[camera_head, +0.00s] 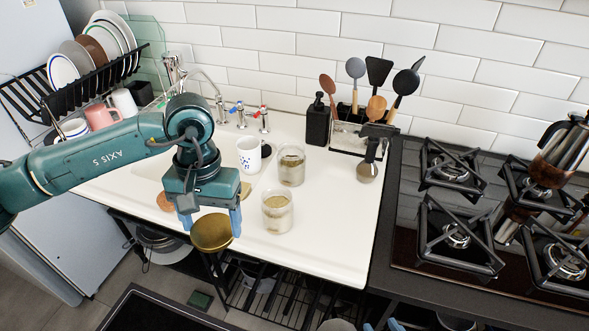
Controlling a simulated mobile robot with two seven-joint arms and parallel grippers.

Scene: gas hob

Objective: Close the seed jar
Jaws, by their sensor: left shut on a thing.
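Two clear glass jars with pale grainy contents stand on the white counter, a nearer jar (277,212) and a farther jar (291,166). Both look uncovered; I cannot tell which is the seed jar. My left gripper (210,222) points down, left of the nearer jar, with its blue fingers on either side of a round golden lid (211,233). It is shut on this lid, which appears near the counter's front edge, apart from the jars. Blue tips of what appears to be my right gripper (383,326) just show at the bottom edge; its state is unclear.
A black soap bottle (318,121) and a utensil holder (362,139) are at the back. A gas hob (455,207) lies right, with a metal pot (562,150). The counter right of the nearer jar is clear.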

